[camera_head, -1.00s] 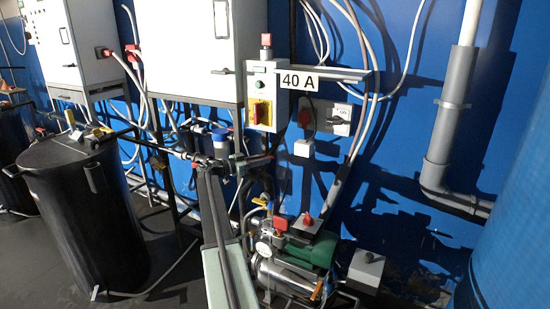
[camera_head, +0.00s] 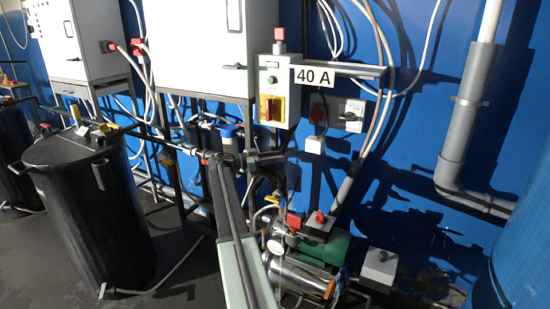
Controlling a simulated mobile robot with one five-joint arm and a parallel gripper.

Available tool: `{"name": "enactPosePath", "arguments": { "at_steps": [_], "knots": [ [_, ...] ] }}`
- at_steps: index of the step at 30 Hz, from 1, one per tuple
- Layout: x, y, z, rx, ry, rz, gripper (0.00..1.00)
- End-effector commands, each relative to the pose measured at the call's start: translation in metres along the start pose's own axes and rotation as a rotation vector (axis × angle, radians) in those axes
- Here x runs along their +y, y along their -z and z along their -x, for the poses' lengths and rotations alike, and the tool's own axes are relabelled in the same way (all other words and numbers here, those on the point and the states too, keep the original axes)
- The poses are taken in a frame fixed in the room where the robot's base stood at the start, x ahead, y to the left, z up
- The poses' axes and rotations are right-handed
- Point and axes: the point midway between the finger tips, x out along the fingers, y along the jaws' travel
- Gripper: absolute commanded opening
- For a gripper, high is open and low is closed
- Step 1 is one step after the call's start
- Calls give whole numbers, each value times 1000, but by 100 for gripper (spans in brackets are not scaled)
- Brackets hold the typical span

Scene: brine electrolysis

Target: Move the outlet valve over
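My arm reaches up from the bottom middle, and my gripper (camera_head: 268,158) is a small dark shape at its far end, in front of the pipework. Its fingers blend into the dark pipes, so I cannot tell whether they are open or shut. Several valve-like parts show, and I cannot tell which is the outlet valve. A yellow handle (camera_head: 272,198) sits below my gripper, above the pump. A blue-capped fitting (camera_head: 230,130) stands just behind and above the arm's end. Another yellow handle (camera_head: 76,112) stands on the lid of the black tank (camera_head: 95,220) at left.
A green and steel pump (camera_head: 318,250) with red-topped boxes stands right of my arm. A control box (camera_head: 278,92) with a 40 A sign (camera_head: 320,76) and white cabinets (camera_head: 190,45) hang behind. A grey pipe (camera_head: 465,125) runs down the blue wall at right.

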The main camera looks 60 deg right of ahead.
Motion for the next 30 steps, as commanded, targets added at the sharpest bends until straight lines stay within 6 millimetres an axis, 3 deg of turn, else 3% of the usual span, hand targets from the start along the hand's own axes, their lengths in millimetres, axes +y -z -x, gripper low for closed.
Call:
{"name": "enactPosePath", "arguments": {
  "at_steps": [13, 24, 30],
  "knots": [
    [-1, -1, 12, -3, 4, 0, 44],
    [-2, -1, 77, -2, 6, 0, 44],
    [-1, -1, 85, -2, 4, 0, 44]
  ]
}}
